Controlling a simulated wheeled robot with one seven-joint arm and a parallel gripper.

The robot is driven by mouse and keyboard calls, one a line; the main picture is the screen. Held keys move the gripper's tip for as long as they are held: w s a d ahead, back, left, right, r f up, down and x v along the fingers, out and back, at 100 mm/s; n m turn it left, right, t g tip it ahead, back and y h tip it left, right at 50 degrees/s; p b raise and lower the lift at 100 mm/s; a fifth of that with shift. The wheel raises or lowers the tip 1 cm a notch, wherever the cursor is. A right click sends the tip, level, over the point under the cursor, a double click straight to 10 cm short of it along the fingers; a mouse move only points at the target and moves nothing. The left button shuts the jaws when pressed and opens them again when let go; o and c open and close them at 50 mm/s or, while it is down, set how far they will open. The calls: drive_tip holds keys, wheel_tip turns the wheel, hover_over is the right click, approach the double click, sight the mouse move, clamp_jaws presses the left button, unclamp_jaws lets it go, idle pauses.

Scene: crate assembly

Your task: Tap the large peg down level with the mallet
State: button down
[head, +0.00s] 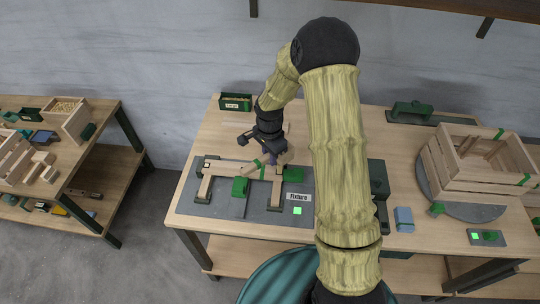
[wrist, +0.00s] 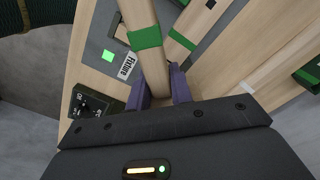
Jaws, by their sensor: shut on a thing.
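My gripper (wrist: 160,88) has purple fingers and is shut on a pale wooden bar with a green band (wrist: 146,37), which looks like the mallet's handle. The mallet's head cannot be made out in either view. In the head view my gripper (head: 270,158) is over the right part of the grey fixture board (head: 232,208). A left wooden rail (head: 205,186) and a right wooden rail (head: 277,190) lie on the board. Another green-banded wooden piece (wrist: 182,40) shows beside the held bar in the wrist view. I cannot pick out the large peg.
A slatted wooden crate (head: 470,168) stands on a round grey plate at the right. A blue block (head: 403,219) lies nearer. A side table (head: 95,160) is at the left.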

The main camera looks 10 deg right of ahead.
wheel_tip(320, 180, down, 6)
drive_tip(key=b, duration=0.5)
wheel_tip(320, 180, up, 5)
drive_tip(key=p, duration=0.4)
drive_tip(key=shift+r, duration=0.2)
drive_tip(key=shift+f, duration=0.1)
drive_tip(key=shift+w+f+b, duration=0.15)
drive_tip(key=shift+f+b, duration=0.15)
drive_tip(key=shift+f, duration=0.05)
drive_tip(key=shift+f, duration=0.2)
idle(0.9)
drive_tip(key=shift+b, duration=0.3)
